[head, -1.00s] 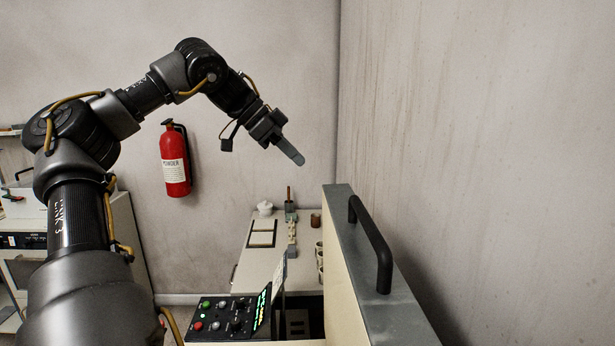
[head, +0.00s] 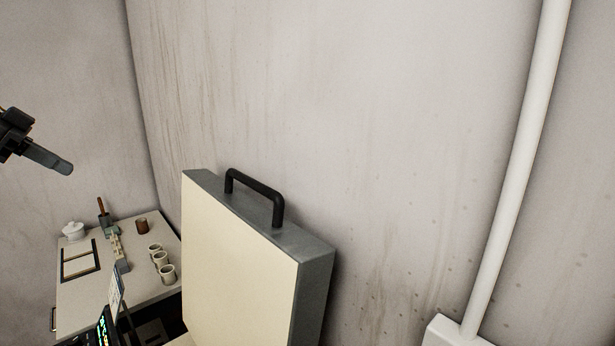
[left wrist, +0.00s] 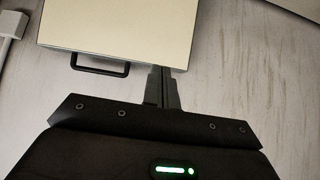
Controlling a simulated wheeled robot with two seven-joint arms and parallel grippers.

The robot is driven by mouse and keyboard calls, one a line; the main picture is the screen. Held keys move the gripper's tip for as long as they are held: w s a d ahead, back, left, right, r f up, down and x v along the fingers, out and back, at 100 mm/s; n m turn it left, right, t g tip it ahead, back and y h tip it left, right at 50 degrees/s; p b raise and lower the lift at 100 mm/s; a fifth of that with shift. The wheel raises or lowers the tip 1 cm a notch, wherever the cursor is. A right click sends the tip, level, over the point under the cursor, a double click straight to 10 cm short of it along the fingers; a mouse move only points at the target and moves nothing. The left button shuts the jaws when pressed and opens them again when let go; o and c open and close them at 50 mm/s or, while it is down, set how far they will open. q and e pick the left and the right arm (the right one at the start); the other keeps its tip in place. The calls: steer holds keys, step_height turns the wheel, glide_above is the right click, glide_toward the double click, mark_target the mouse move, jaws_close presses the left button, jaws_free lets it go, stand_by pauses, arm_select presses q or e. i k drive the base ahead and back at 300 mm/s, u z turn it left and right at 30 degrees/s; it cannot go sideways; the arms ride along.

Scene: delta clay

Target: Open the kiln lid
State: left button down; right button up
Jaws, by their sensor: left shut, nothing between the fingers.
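The kiln lid (head: 238,262) stands raised, close to upright, with its cream inner face toward me and a grey metal edge on top. Its black bar handle (head: 256,192) sits on that edge, and nothing holds it. My left gripper (head: 58,162) is shut and empty, in the air left of the lid and apart from it. In the left wrist view, the shut fingers (left wrist: 163,88) show below the lid (left wrist: 120,25) in the picture, with the handle (left wrist: 100,69) to their left. The kiln body is mostly out of frame. My right gripper is not seen.
A worktable (head: 95,292) at the left holds a white lidded pot (head: 73,231), several cups (head: 160,260) and a brown jar (head: 142,227). A lit control panel (head: 106,327) is at the bottom left. Walls stand behind the lid, with a white pipe (head: 513,180) at right.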

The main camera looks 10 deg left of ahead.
mark_target(251, 275)
steer(key=z, duration=0.05)
steer(key=k, duration=1.2)
